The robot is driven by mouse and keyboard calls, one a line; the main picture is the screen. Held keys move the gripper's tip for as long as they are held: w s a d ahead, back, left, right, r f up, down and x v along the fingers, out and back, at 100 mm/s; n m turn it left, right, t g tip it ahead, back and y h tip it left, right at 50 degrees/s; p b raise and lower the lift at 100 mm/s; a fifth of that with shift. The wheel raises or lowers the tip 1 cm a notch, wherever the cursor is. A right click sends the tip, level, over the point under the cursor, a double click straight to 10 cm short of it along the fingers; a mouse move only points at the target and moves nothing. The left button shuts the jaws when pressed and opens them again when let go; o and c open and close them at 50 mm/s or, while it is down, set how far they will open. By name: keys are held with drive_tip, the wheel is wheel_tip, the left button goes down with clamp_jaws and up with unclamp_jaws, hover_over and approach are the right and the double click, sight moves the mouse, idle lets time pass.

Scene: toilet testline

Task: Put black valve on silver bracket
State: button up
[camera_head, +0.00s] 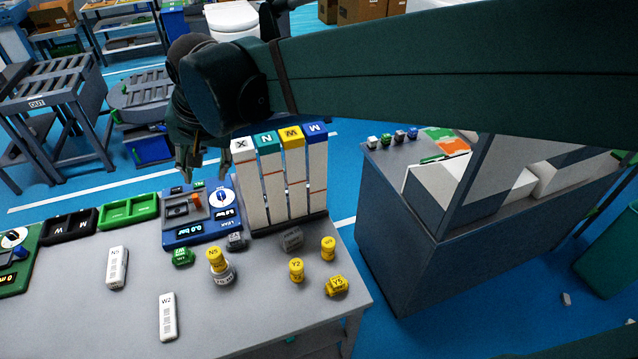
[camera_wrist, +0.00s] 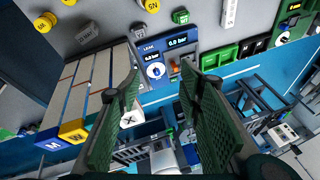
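A small dark grey-black block, apparently the black valve (camera_head: 236,241), sits on the grey table in front of the blue leak tester. It also shows in the wrist view (camera_wrist: 138,29). A grey cylindrical part (camera_head: 291,238) lies to its right and also shows in the wrist view (camera_wrist: 88,33). Another grey part (camera_head: 223,274) stands under a yellow cylinder. I cannot tell which grey part is the silver bracket. My gripper (camera_head: 190,165) hangs above and behind the leak tester, apart from these parts. In the wrist view its green-padded fingers (camera_wrist: 160,105) are wide apart and empty.
The blue leak tester (camera_head: 200,228) stands at the table's back edge beside tall white panels (camera_head: 253,195). A green valve (camera_head: 183,257) and several yellow parts (camera_head: 297,270) stand nearby. White blocks (camera_head: 168,316) lie in front. Green (camera_head: 129,210) and black trays are left. The front left is clear.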

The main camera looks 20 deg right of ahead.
drive_tip(key=s+d+f+n+t, duration=0.1)
drive_tip(key=s+d+f, duration=0.1)
drive_tip(key=s+d, duration=0.3)
drive_tip(key=s+d+f+n+t+h, duration=0.1)
drive_tip(key=s+d, duration=0.5)
drive_tip(key=d, duration=0.6)
drive_tip(key=s+d+f+n+t, duration=0.1)
drive_tip(key=s+d+f, duration=0.2)
drive_tip(key=s+d, duration=0.2)
drive_tip(key=d, duration=0.3)
drive_tip(key=shift+s+d+f+h, duration=0.15)
drive_tip(key=shift+s+f+h, duration=0.15)
drive_tip(key=shift+h, duration=0.1)
